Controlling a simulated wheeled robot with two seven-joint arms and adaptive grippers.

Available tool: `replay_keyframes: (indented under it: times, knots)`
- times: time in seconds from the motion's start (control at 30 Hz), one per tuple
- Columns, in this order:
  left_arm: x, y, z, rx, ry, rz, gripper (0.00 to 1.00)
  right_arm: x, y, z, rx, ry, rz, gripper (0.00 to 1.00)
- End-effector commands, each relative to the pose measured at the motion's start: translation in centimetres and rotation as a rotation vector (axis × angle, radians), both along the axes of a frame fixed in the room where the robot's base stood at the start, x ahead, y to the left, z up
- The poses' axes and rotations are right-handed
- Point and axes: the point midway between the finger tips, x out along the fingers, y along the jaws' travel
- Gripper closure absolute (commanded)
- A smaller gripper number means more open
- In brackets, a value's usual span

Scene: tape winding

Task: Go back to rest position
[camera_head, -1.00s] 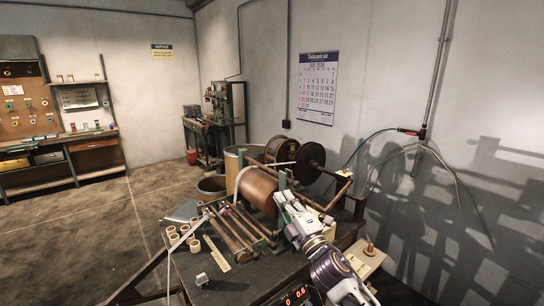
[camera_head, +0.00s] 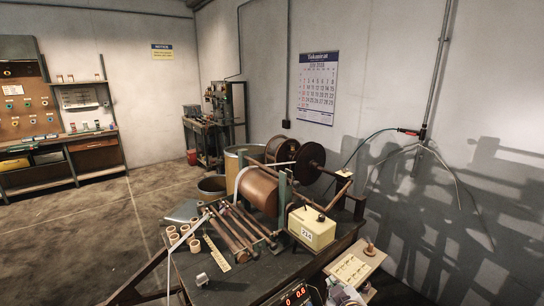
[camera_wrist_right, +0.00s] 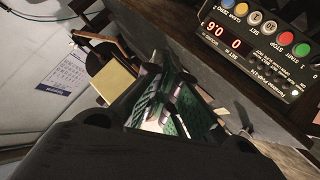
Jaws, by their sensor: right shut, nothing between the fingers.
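My right gripper (camera_wrist_right: 165,108) is shut and empty; its green-padded fingers are close together in the right wrist view. In the head view only part of my right arm's end (camera_head: 343,292) shows at the bottom edge, below the front of the bench. It is clear of the winding machine with its copper-coloured roll (camera_head: 257,190). A cream box (camera_head: 311,229) with a black knob on top and a number label stands at the machine's right end, fully in view. My left gripper is not in view.
A control box (camera_head: 293,294) with a red display sits at the bench's front edge; its coloured buttons show in the right wrist view (camera_wrist_right: 262,45). A pale board (camera_head: 349,270) lies beside it. Small rings (camera_head: 172,238) stand on the bench's left. Open floor lies left.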

Motion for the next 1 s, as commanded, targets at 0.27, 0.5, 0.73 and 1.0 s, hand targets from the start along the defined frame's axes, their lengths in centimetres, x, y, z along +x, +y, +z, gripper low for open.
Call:
replay_keyframes:
  times: [0.27,0.5,0.73,1.0]
  knots:
    - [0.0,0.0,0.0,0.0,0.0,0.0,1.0,-7.8,-2.2,-5.8,0.146,0.297,-0.134,1.0]
    - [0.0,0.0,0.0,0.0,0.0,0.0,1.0,-14.2,-3.2,-8.8,0.233,0.511,-0.229,1.0]
    - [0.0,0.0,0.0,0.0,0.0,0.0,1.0,-17.8,-3.6,-9.9,0.274,0.625,-0.279,1.0]
    - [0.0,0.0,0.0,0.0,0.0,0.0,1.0,-21.0,-3.9,-10.6,0.305,0.722,-0.321,1.0]
